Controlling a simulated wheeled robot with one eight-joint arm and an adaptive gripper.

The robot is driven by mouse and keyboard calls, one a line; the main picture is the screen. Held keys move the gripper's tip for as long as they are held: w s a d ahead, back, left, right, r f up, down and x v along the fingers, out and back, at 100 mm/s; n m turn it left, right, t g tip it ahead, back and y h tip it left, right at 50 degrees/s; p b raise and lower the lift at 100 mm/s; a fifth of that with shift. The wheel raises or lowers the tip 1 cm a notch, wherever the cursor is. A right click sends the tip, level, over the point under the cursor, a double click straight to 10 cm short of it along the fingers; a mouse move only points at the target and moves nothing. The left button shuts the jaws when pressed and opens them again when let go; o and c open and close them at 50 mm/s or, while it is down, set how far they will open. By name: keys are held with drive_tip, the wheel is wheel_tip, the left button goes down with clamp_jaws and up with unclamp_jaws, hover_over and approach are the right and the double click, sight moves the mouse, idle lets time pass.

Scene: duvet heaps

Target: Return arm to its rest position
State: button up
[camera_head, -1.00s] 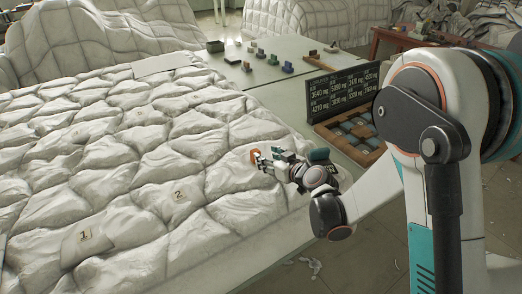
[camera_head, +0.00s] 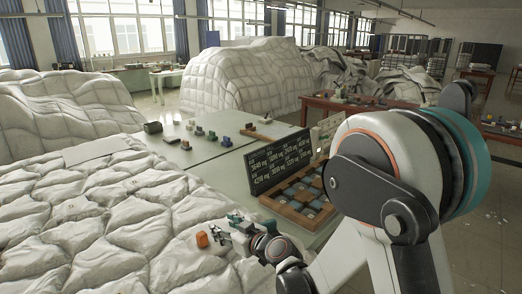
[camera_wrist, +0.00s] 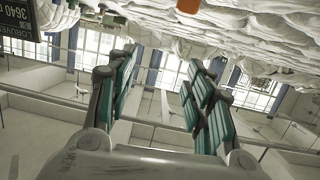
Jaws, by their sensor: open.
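My gripper (camera_head: 228,226) is low at the right edge of the quilted white duvet (camera_head: 90,240), with my arm reaching in from the right. In the wrist view my gripper (camera_wrist: 163,68) has its two teal-padded fingers spread, with nothing between them. A small orange block (camera_head: 202,239) sits on the duvet just left of the fingertips. In the wrist view the orange block (camera_wrist: 188,6) is at the top edge, beyond the fingers and apart from them. Part of my forearm is cut off by the lower frame edge.
A dark board with white figures (camera_head: 282,160) and a wooden compartment tray (camera_head: 300,197) stand close beyond my gripper. Several small coloured blocks stand on the pale table (camera_head: 190,158). More duvet heaps (camera_head: 245,75) and a reddish-brown table (camera_head: 350,105) lie farther back.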

drive_tip(key=w+d+r+m+t+h, duration=0.1)
drive_tip(key=d+r+m+t+h, duration=0.15)
drive_tip(key=d+r, duration=0.45)
drive_tip(key=w+d+r+m+t+h, duration=0.1)
drive_tip(key=d+r+t, duration=0.25)
drive_tip(key=r, duration=0.65)
drive_tip(key=s+d+r+m+t+h, duration=0.1)
drive_tip(key=s+d+r+m+h, duration=0.15)
drive_tip(key=d, duration=0.45)
drive_tip(key=s+d+r+m+h, duration=0.1)
drive_tip(key=d+r+m+h, duration=0.25)
drive_tip(key=d, duration=0.45)
drive_tip(key=s+d+f+m+g+h, duration=0.2)
drive_tip(key=s+d+f+g+h, duration=0.2)
drive_tip(key=s+d, duration=0.5)
drive_tip(key=s+f+n+g+y, duration=0.1)
drive_tip(key=s+f+g, duration=0.2)
drive_tip(key=s, duration=0.5)
drive_tip(key=s+f+n+g+y, duration=0.1)
drive_tip(key=s+f+g, duration=0.2)
drive_tip(key=s+f, duration=0.3)
drive_tip(key=s, duration=0.3)
drive_tip(key=shift+s+a, duration=0.15)
drive_tip(key=shift+s, duration=0.15)
drive_tip(key=shift+y, duration=0.25)
